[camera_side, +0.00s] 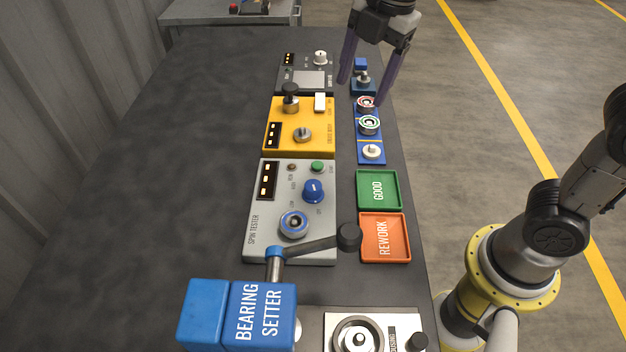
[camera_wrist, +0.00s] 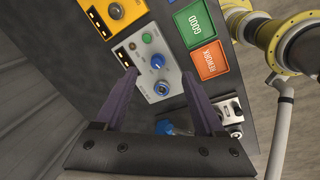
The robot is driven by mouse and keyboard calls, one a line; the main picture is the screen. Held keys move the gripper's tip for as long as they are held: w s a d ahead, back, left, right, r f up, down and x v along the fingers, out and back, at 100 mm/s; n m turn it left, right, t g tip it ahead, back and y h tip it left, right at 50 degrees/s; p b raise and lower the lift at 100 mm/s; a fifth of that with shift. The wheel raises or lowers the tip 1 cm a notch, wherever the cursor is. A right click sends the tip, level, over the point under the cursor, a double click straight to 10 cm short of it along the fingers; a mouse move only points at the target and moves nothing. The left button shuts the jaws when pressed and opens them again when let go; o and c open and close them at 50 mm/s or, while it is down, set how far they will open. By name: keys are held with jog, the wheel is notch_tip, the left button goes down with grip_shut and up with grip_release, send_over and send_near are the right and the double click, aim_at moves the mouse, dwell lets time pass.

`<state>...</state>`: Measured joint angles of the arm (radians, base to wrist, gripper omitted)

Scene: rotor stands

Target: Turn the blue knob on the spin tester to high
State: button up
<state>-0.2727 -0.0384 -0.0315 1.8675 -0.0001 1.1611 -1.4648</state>
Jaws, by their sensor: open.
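The spin tester (camera_side: 262,222) is a grey box in the middle of the bench, with a dark display, a small dark button and a green button. Its blue knob (camera_side: 314,190) sits right of centre on the panel. The knob also shows in the wrist view (camera_wrist: 157,62), beyond my fingers. I cannot read which mark the knob points to. A round blue-ringed spindle (camera_side: 294,224) sits nearer the front of the panel. My gripper (camera_side: 358,90) is open and empty above the far right end of the bench, well away from the knob. Its fingers also show in the wrist view (camera_wrist: 165,107).
A green GOOD tray (camera_side: 364,204) and an orange REWORK tray (camera_side: 366,256) lie right of the tester. A yellow box (camera_side: 280,144) stands behind it. The blue bearing setter (camera_side: 208,312) and its dark lever stand in front. The bench's left side is clear.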

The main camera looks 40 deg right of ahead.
aim_at(313, 185)
jog(key=w+a+f+n+g, duration=0.2)
jog(key=w+a+f, duration=0.1)
jog(key=a+f, duration=0.4)
jog(key=shift+h, duration=0.3)
notch_tip(313, 185, down, 14)
jog(key=shift+w+a+r, duration=0.15)
grip_shut()
